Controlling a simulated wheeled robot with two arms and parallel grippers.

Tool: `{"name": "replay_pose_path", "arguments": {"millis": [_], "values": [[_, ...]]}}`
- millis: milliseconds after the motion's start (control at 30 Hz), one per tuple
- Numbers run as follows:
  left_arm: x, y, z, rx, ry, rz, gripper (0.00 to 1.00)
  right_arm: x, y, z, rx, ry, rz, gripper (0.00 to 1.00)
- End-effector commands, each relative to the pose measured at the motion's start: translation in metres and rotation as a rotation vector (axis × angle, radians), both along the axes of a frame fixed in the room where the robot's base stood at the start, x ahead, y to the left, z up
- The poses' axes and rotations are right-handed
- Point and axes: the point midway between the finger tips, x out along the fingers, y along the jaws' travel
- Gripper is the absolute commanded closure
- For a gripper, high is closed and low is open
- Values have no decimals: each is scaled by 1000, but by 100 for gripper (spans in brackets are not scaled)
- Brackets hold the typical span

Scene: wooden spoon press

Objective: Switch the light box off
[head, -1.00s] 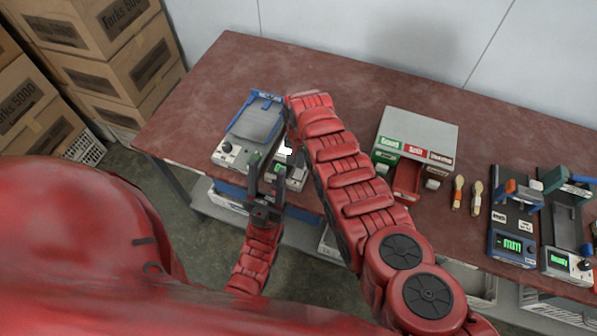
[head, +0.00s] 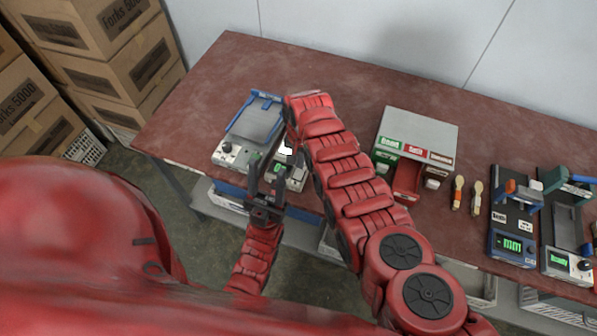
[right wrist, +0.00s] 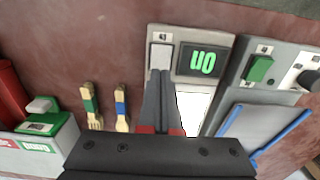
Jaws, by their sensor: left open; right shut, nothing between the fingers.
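The light box (right wrist: 205,61) stands near the table's front edge. In the right wrist view its green display reads "on", upside down, beside a pale push button (right wrist: 161,52). Its white panel (right wrist: 193,104) is bright and partly covered by my fingers. In the head view the light box (head: 295,176) is partly hidden by my right arm. My right gripper (right wrist: 160,74) is shut and empty, its tips just short of or at the button; contact cannot be told. My left gripper (head: 268,172) is open and empty in front of the light box, at the table edge.
A grey device with a blue frame (head: 255,125) stands just left of the light box. Two banded wooden utensils (right wrist: 105,105) lie on its other side. The back left tabletop is clear.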

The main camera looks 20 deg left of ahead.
Motion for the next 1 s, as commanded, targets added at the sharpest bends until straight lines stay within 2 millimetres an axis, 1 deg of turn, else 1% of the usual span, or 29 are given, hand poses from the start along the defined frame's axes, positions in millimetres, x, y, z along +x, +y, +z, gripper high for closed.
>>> {"name": "replay_pose_path", "arguments": {"millis": [367, 1000], "values": [[0, 0, -1, 0, 0, 0, 50, 0, 0, -1, 0, 0, 0, 100], [0, 0, -10, 0, 0, 0, 50, 0, 0, -11, 0, 0, 0, 100]]}}
